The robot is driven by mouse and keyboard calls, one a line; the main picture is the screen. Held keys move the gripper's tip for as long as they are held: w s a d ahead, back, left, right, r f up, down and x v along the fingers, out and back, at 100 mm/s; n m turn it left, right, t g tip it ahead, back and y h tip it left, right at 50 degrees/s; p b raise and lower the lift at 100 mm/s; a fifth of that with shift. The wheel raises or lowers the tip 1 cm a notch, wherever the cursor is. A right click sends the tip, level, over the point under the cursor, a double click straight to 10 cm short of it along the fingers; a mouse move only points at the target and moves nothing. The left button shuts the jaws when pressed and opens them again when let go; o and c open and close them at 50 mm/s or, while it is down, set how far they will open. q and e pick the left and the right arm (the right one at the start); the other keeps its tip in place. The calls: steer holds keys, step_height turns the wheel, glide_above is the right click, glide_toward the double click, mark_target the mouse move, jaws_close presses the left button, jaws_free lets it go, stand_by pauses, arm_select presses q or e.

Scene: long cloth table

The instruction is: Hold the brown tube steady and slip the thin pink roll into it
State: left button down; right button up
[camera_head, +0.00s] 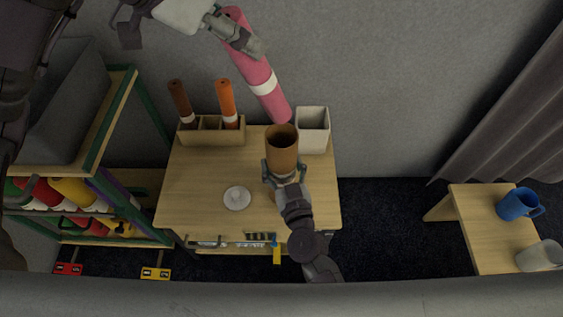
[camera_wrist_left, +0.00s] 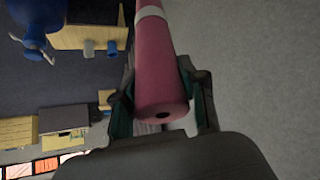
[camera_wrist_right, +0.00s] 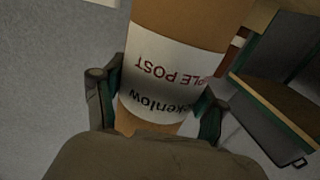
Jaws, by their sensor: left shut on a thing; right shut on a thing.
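The thin pink roll (camera_head: 258,75), with white bands, slants down to the right in the head view. My left gripper (camera_head: 240,36) is shut around its upper part; the left wrist view shows the roll (camera_wrist_left: 160,70) between the fingers. The brown tube (camera_head: 283,157) stands roughly upright with its open mouth toward the head camera. My right gripper (camera_head: 284,174) is shut around it; the right wrist view shows the tube's white printed label (camera_wrist_right: 165,80) between the fingers. The roll's lower end appears just beyond the tube's mouth, outside it; the exact gap in depth cannot be told.
A wooden holder (camera_head: 212,137) with a dark brown roll (camera_head: 181,100) and an orange roll (camera_head: 226,98) stands at the table's back left. A white square bin (camera_head: 313,140) is close right of the tube. A white disc (camera_head: 237,198) lies on the wooden table (camera_head: 195,185).

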arm_select(q)
step_height(320, 180, down, 9)
steer(key=c, duration=0.6)
jaws_free()
steer(key=shift+r, duration=0.1)
steer(key=shift+o, duration=0.2)
steer(key=v, duration=1.2)
arm_select(e)
steer(key=o, duration=1.3)
